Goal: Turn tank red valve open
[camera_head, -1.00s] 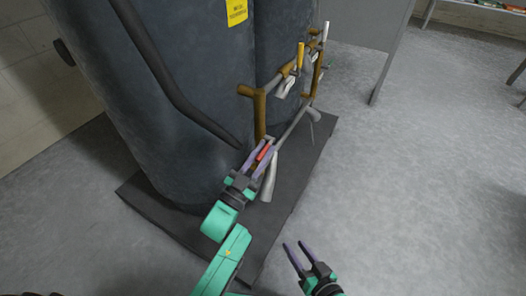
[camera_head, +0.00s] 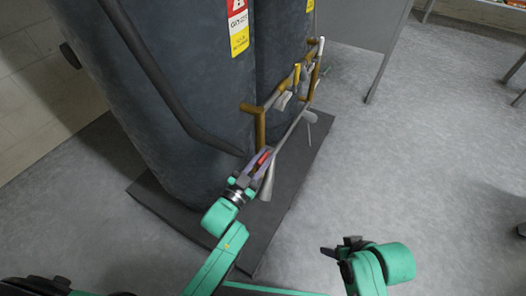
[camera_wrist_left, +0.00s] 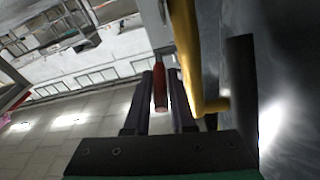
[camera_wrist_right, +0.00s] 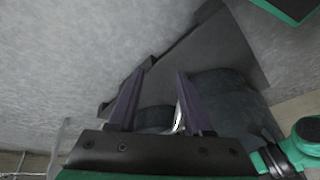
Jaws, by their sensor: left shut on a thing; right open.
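The red valve handle (camera_head: 263,158) is on the brass and grey pipework at the front of the dark tank (camera_head: 190,90). My left gripper (camera_head: 259,160) is at the handle, with a finger on each side of it. In the left wrist view the red handle (camera_wrist_left: 160,88) lies between the two dark fingers, and they are shut on it. The valve body behind the handle is mostly hidden. My right gripper (camera_head: 338,250) is open and empty over the floor, to the right of the tank base. Its spread fingers also show in the right wrist view (camera_wrist_right: 154,100).
A brass pipe (camera_head: 259,125) rises close by my left gripper; in the left wrist view a yellow-brown pipe (camera_wrist_left: 186,50) runs right beside the fingers. A yellow handle (camera_head: 297,75) sits farther along the pipework. The tanks stand on a dark base (camera_head: 262,240).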

